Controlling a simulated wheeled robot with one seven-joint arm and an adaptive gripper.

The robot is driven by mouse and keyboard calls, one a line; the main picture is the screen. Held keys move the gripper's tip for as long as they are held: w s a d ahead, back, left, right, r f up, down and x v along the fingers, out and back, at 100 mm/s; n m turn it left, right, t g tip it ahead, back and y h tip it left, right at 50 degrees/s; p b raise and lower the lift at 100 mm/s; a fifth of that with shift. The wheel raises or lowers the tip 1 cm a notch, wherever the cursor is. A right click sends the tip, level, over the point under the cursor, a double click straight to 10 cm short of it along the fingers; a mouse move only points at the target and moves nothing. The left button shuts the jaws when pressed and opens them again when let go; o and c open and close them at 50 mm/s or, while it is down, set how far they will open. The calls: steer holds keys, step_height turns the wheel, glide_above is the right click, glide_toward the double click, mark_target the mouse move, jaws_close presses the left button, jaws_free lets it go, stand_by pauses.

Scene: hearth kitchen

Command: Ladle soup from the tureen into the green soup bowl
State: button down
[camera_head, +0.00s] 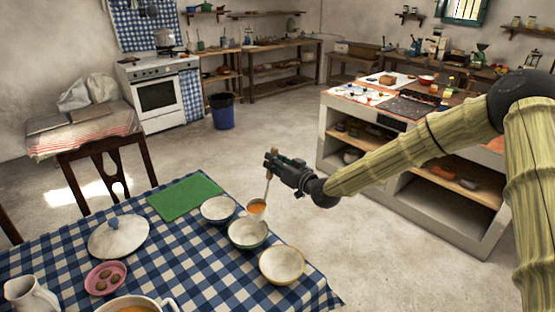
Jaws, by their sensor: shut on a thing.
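My gripper (272,161) is shut on the ladle (257,209), whose handle hangs down from it. The ladle's cup holds orange soup and is above or beside the rims of two bowls; the exact height is hard to tell. The soup bowl with a greenish rim (248,235) stands on the table just below the ladle and looks empty. The tureen (166,303) is at the bottom edge, partly cut off, with orange soup inside. Its likely lid (118,240), white with a blue knob, lies on the cloth.
A blue-rimmed bowl (217,209) and a yellow-rimmed bowl (282,266) flank the greenish one. A green mat (186,198), a pink dish (105,277) with brown pieces and a white jug (28,295) share the checked tablecloth (185,249). A chair (110,175) stands behind.

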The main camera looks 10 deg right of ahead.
steer(key=shift+s+a+n+p, duration=2.1)
steer(key=shift+s+a+n, duration=2.9)
steer(key=shift+a, duration=1.45)
steer(key=s+a+f+n+b, duration=0.5)
steer(key=a+f+n+b, duration=0.2)
steer(key=f+b, duration=0.1)
steer(key=shift+a+f+n, duration=0.3)
steer(key=shift+f, duration=0.05)
